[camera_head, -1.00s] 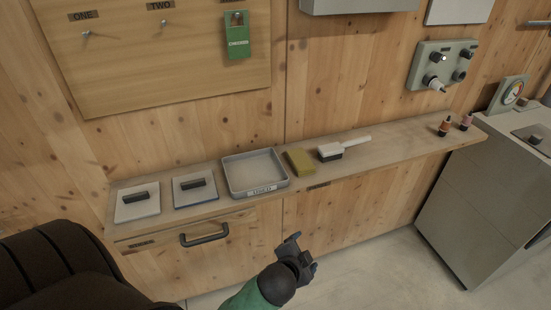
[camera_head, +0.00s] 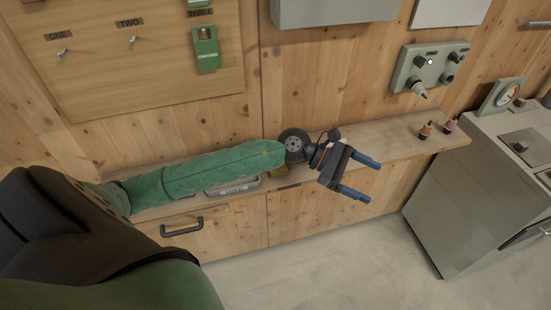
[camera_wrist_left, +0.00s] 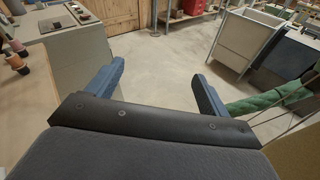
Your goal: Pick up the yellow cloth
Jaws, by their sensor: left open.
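The yellow cloth (camera_head: 281,171) lies on the wooden shelf. Only a small piece of it shows in the head view, beneath and behind my left wrist; the rest is hidden. My left gripper (camera_head: 373,181) is to the right of the cloth, in front of the shelf, with its blue fingers apart and pointing right. In the left wrist view, the open left gripper (camera_wrist_left: 158,70) has nothing between its fingers, and the cloth does not show there. My right gripper is not seen.
A grey tray (camera_head: 236,188) on the shelf (camera_head: 390,146) is mostly covered by my arm. Two small bottles, one orange (camera_head: 426,130) and one reddish (camera_head: 449,126), stand at the shelf's right end. A grey cabinet (camera_head: 470,195) stands at right. The floor in front is clear.

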